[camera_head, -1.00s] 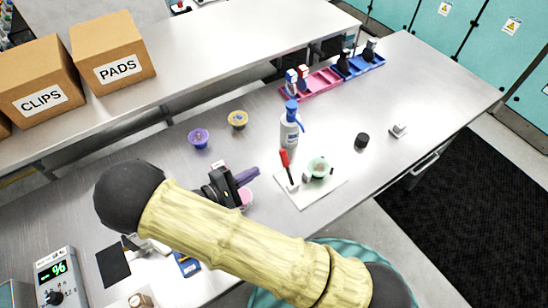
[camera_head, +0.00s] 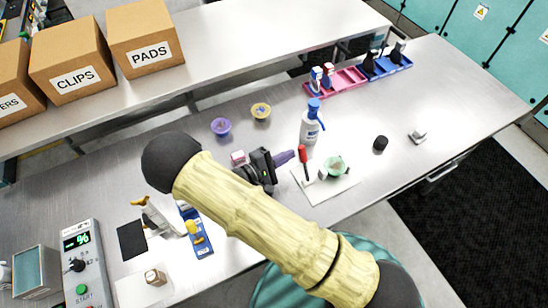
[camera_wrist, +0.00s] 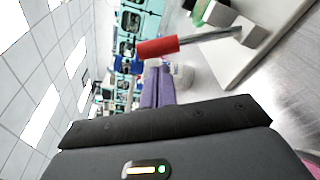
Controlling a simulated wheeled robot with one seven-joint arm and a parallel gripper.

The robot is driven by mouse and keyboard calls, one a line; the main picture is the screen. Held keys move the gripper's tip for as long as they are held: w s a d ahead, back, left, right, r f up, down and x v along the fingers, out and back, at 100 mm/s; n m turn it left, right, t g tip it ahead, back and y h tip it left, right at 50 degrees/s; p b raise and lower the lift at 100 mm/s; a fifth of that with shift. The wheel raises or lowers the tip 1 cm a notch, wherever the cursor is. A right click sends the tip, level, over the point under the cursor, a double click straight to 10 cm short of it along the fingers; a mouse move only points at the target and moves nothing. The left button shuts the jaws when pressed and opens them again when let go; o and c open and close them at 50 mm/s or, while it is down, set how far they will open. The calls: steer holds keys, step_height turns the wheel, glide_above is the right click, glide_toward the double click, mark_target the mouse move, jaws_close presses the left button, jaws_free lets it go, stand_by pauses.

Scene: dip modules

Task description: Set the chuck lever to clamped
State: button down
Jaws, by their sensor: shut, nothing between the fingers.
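The chuck lever has a red handle (camera_head: 302,154) on a thin metal rod. It stands nearly upright in the head view, rising from a small block on a white base plate (camera_head: 325,191). A pale green round part (camera_head: 334,166) sits on the same plate. My gripper (camera_head: 291,155) has purple fingers, shut and empty, just left of the red handle. In the wrist view the shut fingers (camera_wrist: 158,82) point away from the camera, and the red handle (camera_wrist: 158,48) lies across the picture close by their tips. I cannot tell whether they touch.
A black cylinder (camera_head: 380,144) and a small grey piece (camera_head: 417,136) lie right of the plate. Colored bins (camera_head: 337,79) are at the back.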

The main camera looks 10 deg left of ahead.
steer(key=shift+p+x, duration=0.35)
steer(key=shift+x, duration=1)
